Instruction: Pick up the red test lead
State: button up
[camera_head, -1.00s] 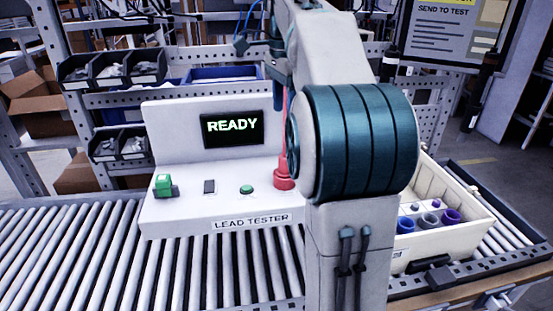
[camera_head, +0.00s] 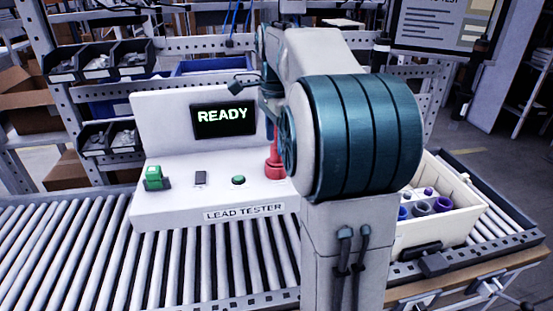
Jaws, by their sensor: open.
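The red test lead (camera_head: 274,158) stands upright in its red base at the right end of the white lead tester (camera_head: 160,207). Its upper part is hidden behind the end of my arm. My gripper (camera_head: 271,118) is open, directly above the visible part of the lead. It is small and partly covered by my arm, so I cannot tell whether the fingers are around the lead or touching it. The tester's screen (camera_head: 224,118) reads READY.
The tester stands on a roller conveyor (camera_head: 60,250). A green block (camera_head: 154,178) and a green button (camera_head: 238,180) are on its front ledge. A cream crate (camera_head: 440,228) with purple and grey items is at the right. Racks with dark bins (camera_head: 84,70) stand behind.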

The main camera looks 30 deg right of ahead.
jog(key=shift+f, duration=1.4)
jog(key=c, duration=1.1)
jog(key=shift+r, duration=0.15)
jog(key=shift+r, duration=0.5)
jog(key=r, duration=0.1)
jog(key=d+r, duration=0.1)
jog(key=r, duration=0.1)
jog(key=shift+s+r, duration=0.1)
jog(key=shift+r, duration=0.1)
jog(key=s+d+r, duration=0.3)
jog(key=d+r, duration=0.3)
jog(key=d, duration=0.4)
jog(key=shift+d+r, duration=0.15)
jog(key=shift+r, duration=0.05)
